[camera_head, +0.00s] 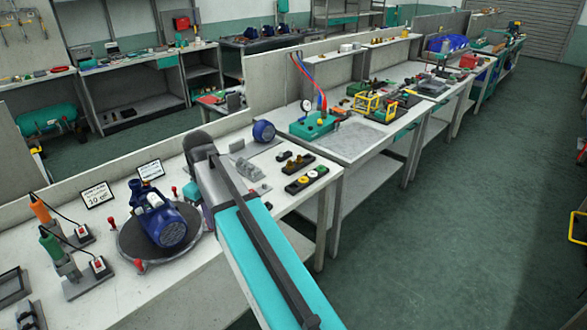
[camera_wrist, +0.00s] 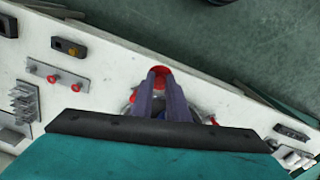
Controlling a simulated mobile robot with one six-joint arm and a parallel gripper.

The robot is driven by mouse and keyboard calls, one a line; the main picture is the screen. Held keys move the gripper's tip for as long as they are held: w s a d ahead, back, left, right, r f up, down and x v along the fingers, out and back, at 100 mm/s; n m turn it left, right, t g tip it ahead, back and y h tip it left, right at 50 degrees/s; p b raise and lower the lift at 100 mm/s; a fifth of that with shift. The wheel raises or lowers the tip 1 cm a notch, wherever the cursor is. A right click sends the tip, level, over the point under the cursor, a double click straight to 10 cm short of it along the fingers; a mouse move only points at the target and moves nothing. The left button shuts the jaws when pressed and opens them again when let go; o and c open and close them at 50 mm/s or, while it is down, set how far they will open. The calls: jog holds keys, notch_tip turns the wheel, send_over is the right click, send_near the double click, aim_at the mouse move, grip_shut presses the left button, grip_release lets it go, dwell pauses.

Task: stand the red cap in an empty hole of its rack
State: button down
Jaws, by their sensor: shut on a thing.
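In the wrist view my gripper (camera_wrist: 159,82) points away from the camera, with its two dark fingers close together on the red cap (camera_wrist: 160,69). Only the cap's red edge shows around the fingertips. It appears held above the bench, near the front edge. A grey strip (camera_wrist: 43,69) at the left, apart from the gripper, carries two red knob-like pieces and looks like the cap's rack. A darker spot at its left end may be a hole; it is too small to be sure. In the head view my arm hides my gripper and the cap.
A blue pump (camera_head: 165,225) sits on a round turntable (camera_head: 130,243) with red handles around it. A dark rack (camera_head: 319,170) with coloured pieces lies beyond my arm. Tools stand at the left.

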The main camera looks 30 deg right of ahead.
jog(key=shift+s+a, duration=0.1)
jog(key=shift+s, duration=0.1)
jog(key=shift+a, duration=0.3)
